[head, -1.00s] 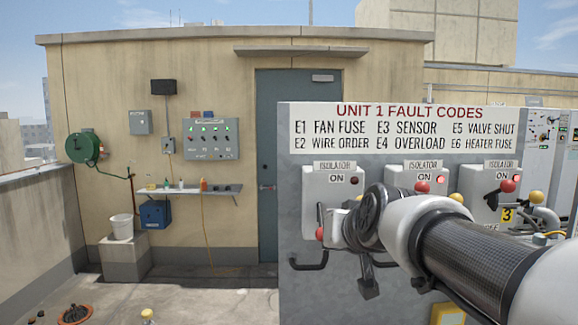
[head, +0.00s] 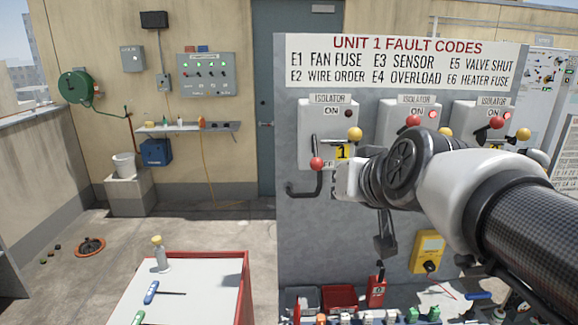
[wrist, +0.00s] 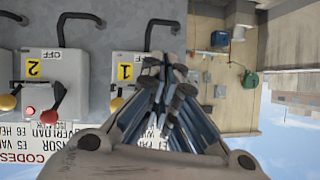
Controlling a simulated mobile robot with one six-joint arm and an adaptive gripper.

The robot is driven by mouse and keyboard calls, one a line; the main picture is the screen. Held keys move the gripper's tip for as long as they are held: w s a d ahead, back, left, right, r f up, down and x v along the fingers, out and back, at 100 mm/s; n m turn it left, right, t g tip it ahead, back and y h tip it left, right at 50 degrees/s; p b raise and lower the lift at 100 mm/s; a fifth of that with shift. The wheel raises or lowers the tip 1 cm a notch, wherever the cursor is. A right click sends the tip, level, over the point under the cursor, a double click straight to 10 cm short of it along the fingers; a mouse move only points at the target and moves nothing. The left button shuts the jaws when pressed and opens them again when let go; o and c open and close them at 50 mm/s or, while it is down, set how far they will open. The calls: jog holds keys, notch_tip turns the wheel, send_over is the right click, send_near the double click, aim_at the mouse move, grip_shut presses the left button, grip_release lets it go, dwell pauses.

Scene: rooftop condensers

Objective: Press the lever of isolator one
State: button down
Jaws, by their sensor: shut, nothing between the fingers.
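Isolator one (head: 313,120) is the leftmost grey box on the fault code panel in the head view, with a yellow tag "1" (head: 343,152). Its lever has a red knob (head: 317,162) hanging low at the box's left side; its ON lamp looks dark. A yellow knob (head: 355,134) stands at the right. In the upside-down wrist view, isolator one (wrist: 120,75) lies just left of my gripper (wrist: 166,84), which is shut and empty. The fingers cover the area where the red knob would be. In the head view my wrist hides the fingers.
Two further isolators (head: 405,115) (head: 478,115) stand to the right, red knobs raised and lamps lit. Below the panel are bins, a red bottle and a yellow meter (head: 428,250). Open floor lies at left.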

jog(key=s, duration=0.3)
jog(key=shift+s+d+f, duration=0.1)
jog(key=shift+d+f, duration=0.05)
jog(key=shift+d, duration=0.05)
jog(key=shift+s, duration=0.1)
jog(key=s+d+f+g+h, duration=0.1)
jog(key=s+f+g, duration=0.6)
jog(key=s+f, duration=1.2)
jog(key=s+d, duration=0.1)
jog(key=s, duration=0.2)
jog(key=shift+s+d+f+n+h, duration=0.15)
jog(key=shift+d+f+n+h, duration=0.05)
jog(key=shift+d+n+h, duration=0.15)
jog(key=shift+r, duration=0.15)
